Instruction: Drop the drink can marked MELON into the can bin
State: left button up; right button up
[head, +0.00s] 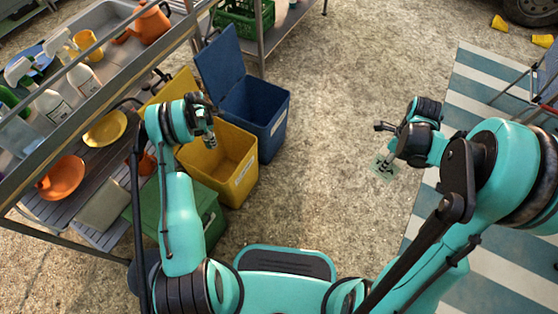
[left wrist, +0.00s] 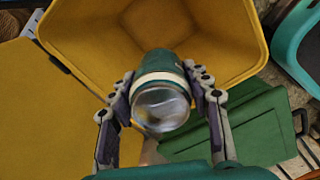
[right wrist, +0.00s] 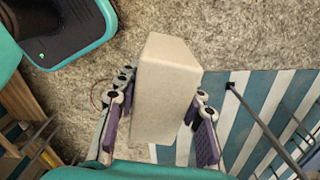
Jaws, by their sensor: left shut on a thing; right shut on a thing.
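My left gripper (left wrist: 158,82) is shut on a green drink can (left wrist: 160,64) with a pale band and a silver end. No lettering on it can be read. In the head view my left gripper (head: 207,126) hangs over the open yellow bin (head: 238,150). The left wrist view shows the can above the mouth of this yellow bin (left wrist: 100,28). My right gripper (right wrist: 164,88) is shut on a plain cream block-shaped carton (right wrist: 165,85). In the head view my right gripper (head: 392,138) is out over the ground at the right.
A blue bin (head: 268,125) with its lid up stands behind the yellow one. A green bin (head: 205,210) with a closed lid stands in front. A rack with a sink, bottles and plates (head: 63,178) fills the left. Open gravel lies mid-scene; a striped mat (head: 470,95) is right.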

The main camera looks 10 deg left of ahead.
pick_arm(q)
notch_tip(320, 180, down, 2)
jog(key=shift+f+b, duration=0.1)
jog(key=shift+b, duration=0.25)
pick_arm(e)
jog(key=shift+f, duration=0.5)
pick_arm(q)
jog(key=o, duration=1)
notch_tip(320, 180, up, 12)
jog(key=shift+r, duration=0.1)
